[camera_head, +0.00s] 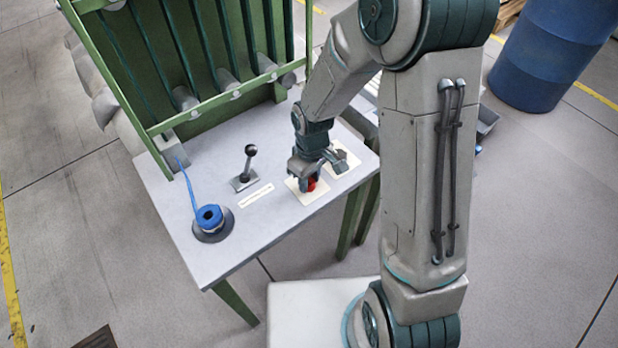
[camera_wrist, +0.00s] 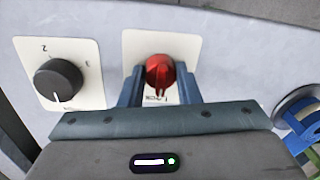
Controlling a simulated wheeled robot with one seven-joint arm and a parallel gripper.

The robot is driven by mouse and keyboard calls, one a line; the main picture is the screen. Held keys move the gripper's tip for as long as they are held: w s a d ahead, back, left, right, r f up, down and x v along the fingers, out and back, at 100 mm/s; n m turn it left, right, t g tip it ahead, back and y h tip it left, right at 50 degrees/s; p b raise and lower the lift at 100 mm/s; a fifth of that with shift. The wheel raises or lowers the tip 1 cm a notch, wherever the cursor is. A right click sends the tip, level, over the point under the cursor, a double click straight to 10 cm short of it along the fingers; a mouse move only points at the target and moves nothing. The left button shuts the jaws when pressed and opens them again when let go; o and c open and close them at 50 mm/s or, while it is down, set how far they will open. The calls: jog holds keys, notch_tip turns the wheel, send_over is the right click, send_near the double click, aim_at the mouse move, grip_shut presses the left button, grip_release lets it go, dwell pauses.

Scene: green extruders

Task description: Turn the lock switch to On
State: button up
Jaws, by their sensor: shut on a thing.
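The lock switch is a red rotary knob (camera_wrist: 160,70) on a cream plate (camera_wrist: 188,46), between my two blue fingers in the wrist view. Part of it also shows as a red spot under my gripper in the head view (camera_head: 311,185). My gripper (camera_wrist: 160,86) is shut on the red knob, one finger on each side. A ridge on the knob points toward the bottom of the wrist view. The lettering below the knob is partly hidden by my gripper, and I cannot read an On mark.
A black numbered knob (camera_wrist: 58,79) sits on its own plate beside the switch. On the grey table (camera_head: 262,219) stand a black-balled lever (camera_head: 244,168) and a blue spool (camera_head: 210,218). A green rack (camera_head: 190,60) rises behind. A blue barrel (camera_head: 548,55) stands at right.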

dwell(0.5)
jog(key=o, duration=1)
jog(key=shift+r, duration=0.1)
jog(key=r, duration=1.3)
jog(key=shift+w+d+r, duration=0.2)
jog(key=shift+r, duration=0.15)
jog(key=s+d+r+m+t, duration=0.1)
jog(key=s+d+r+m, duration=0.1)
jog(key=s+d+m, duration=0.1)
jog(key=s+d+r+m+t, duration=0.1)
jog(key=s+d+r+m, duration=0.2)
jog(key=s+d, duration=0.1)
jog(key=s+d+r+m+t, duration=0.1)
jog(key=s+d+r+m, duration=0.2)
jog(key=s, duration=0.3)
jog(key=shift+d, duration=0.7)
